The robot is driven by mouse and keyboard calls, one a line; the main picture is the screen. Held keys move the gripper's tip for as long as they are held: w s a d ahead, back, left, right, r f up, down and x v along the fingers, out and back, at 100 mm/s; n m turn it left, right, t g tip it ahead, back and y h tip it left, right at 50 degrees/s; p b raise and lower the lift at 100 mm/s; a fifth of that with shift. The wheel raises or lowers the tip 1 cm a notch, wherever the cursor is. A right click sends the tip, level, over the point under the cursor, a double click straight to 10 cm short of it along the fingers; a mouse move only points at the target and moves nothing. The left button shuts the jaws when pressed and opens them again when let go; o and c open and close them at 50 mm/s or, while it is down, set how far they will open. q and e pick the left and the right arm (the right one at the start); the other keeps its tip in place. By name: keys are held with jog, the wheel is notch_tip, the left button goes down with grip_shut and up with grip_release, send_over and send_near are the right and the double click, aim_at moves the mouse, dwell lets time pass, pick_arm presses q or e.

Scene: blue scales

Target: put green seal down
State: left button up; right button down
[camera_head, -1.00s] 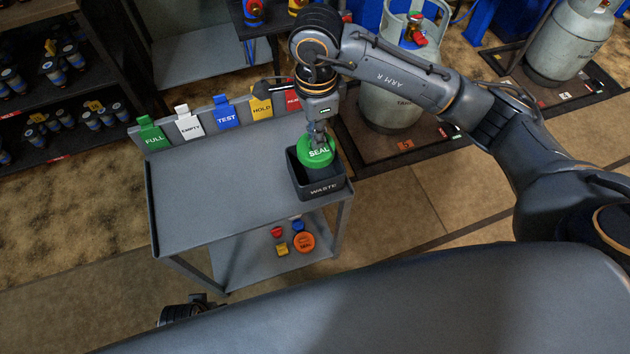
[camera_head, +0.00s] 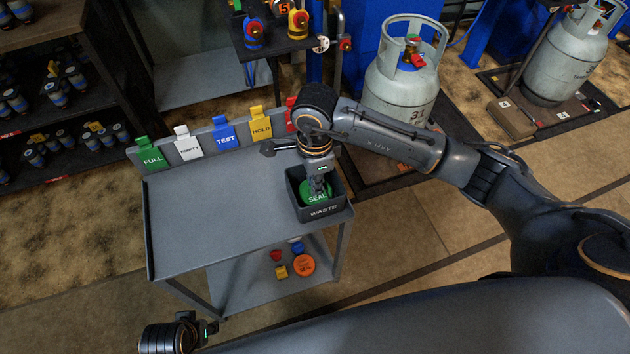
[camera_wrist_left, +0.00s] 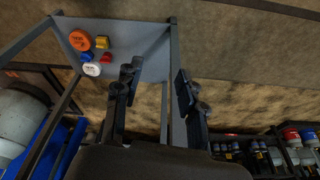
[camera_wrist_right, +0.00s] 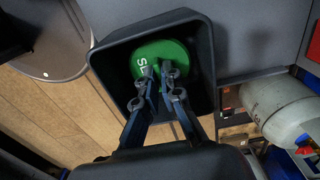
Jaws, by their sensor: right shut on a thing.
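The green seal (camera_head: 316,193) is a round disc with white lettering. It is inside the black waste bin (camera_head: 322,211), which stands at the right end of the grey cart top. My right gripper (camera_head: 318,186) reaches down into the bin and is shut on the seal. The right wrist view shows the seal (camera_wrist_right: 150,56) within the bin walls (camera_wrist_right: 206,90), with the fingertips (camera_wrist_right: 158,72) on it. Whether the seal touches the bin floor cannot be told. My left gripper (camera_wrist_left: 158,80) is open and empty, low beside the cart; it also shows in the head view (camera_head: 205,326).
Coloured tags, such as the green FULL tag (camera_head: 150,154), line the cart's back edge. The cart top (camera_head: 215,215) is otherwise clear. Small caps and an orange disc (camera_head: 303,264) lie on the lower shelf. A gas cylinder (camera_head: 402,85) stands behind the bin.

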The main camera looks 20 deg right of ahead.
pick_arm(q)
jog(key=shift+r, duration=0.2)
pick_arm(e)
jog(key=shift+f, duration=0.1)
jog(key=c, duration=1.5)
grip_release()
pick_arm(q)
jog(key=shift+w+r, duration=0.1)
jog(key=shift+r, duration=0.05)
jog(key=f, duration=0.2)
jog(key=s+f+p, duration=0.1)
jog(key=f, duration=0.2)
jog(key=shift+s+f, duration=0.25)
jog(key=shift+f, duration=0.05)
pick_arm(e)
notch_tip(320, 180, up, 12)
